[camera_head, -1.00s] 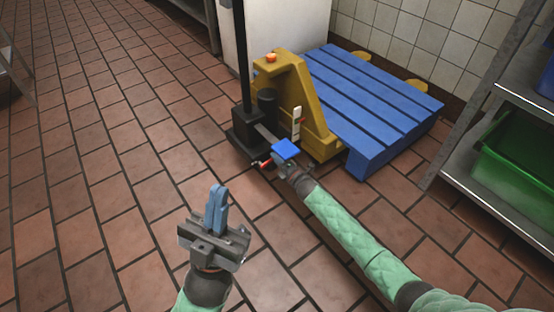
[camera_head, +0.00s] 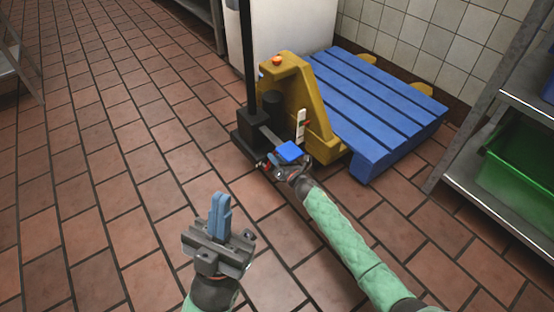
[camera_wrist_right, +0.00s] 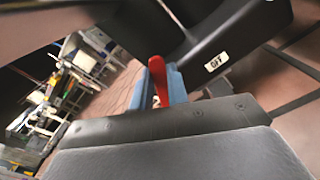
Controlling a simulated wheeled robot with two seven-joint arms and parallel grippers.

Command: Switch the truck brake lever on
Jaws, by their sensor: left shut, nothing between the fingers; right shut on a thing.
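The yellow and black pallet truck (camera_head: 305,100) stands near the wall, with its black upright handle (camera_head: 249,60). In the right wrist view, its red brake lever (camera_wrist_right: 157,72) sits between the blue fingers of my right gripper (camera_wrist_right: 170,88), which is shut on it. A black part beside the lever carries a white label reading OFF (camera_wrist_right: 217,61). In the head view my right gripper (camera_head: 289,153) is low at the truck's front, and the lever is mostly hidden there. My left gripper (camera_head: 220,214) is shut and empty, above the floor, left of and nearer than the truck.
A blue pallet (camera_head: 375,105) lies on the truck's forks, behind its yellow body. A metal shelf (camera_head: 470,150) with a green crate (camera_head: 520,175) stands at the right. The tiled floor (camera_head: 110,150) at the left is clear.

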